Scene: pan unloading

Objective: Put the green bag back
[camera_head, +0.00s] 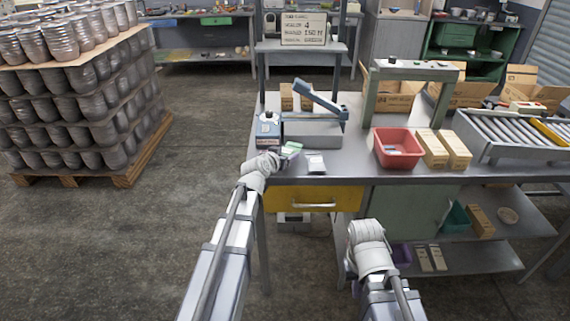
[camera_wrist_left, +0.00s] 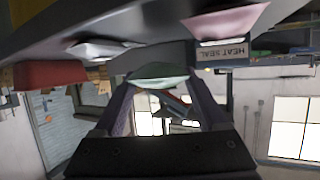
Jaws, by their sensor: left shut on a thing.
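The green bag (camera_head: 291,149) is at the front left of the workbench, at the tip of my left gripper (camera_head: 283,156). In the left wrist view, the green bag (camera_wrist_left: 160,76) sits between the two fingers of my left gripper (camera_wrist_left: 160,88), which is shut on it. That view is turned over, and I cannot tell if the bag touches the bench. A white bag (camera_head: 316,165) lies to the right on the bench. My right arm ends in front of the bench (camera_head: 367,235); its fingers are hidden.
A sealing machine (camera_head: 313,132) with a raised blue arm stands behind the bags. A red bin (camera_head: 399,160) and cardboard boxes (camera_head: 432,148) stand to the right, before a roller conveyor (camera_head: 490,150). A yellow drawer (camera_head: 300,199) is below. A loaded pallet (camera_head: 126,172) stands far left.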

